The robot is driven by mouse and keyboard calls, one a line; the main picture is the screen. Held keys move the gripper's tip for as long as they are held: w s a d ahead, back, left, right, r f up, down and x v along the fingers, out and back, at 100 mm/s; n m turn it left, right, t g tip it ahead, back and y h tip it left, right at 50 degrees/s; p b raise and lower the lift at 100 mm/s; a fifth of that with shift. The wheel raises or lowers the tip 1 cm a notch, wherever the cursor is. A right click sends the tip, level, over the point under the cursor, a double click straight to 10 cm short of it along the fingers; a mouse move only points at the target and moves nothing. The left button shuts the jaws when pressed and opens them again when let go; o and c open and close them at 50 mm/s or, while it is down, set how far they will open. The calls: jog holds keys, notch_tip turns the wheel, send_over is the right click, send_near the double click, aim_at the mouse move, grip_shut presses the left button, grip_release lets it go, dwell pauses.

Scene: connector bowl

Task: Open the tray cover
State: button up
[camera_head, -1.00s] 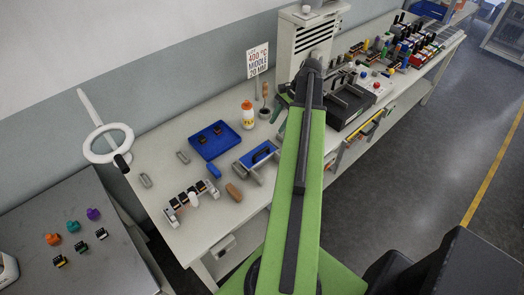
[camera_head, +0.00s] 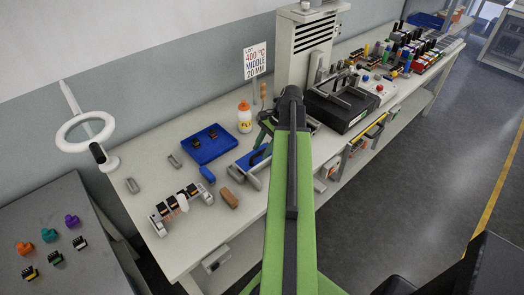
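A black box-shaped fixture (camera_head: 335,110) with metal bars and upright handles on top stands on the bench, just right of the far end of my green arm. I cannot tell for sure which part is the tray cover. A shallow blue tray (camera_head: 208,150) with two small dark pieces in it lies open on the bench, left of my arm. A blue-and-grey item (camera_head: 252,160) sits beside the arm and is partly hidden by it. My gripper does not show clearly; the far end of my arm hides it.
A white slatted machine (camera_head: 305,45) stands behind the fixture, beside a sign (camera_head: 256,60). A grey side table (camera_head: 50,225) is at left.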

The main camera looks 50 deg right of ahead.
grip_shut()
dwell(1.3)
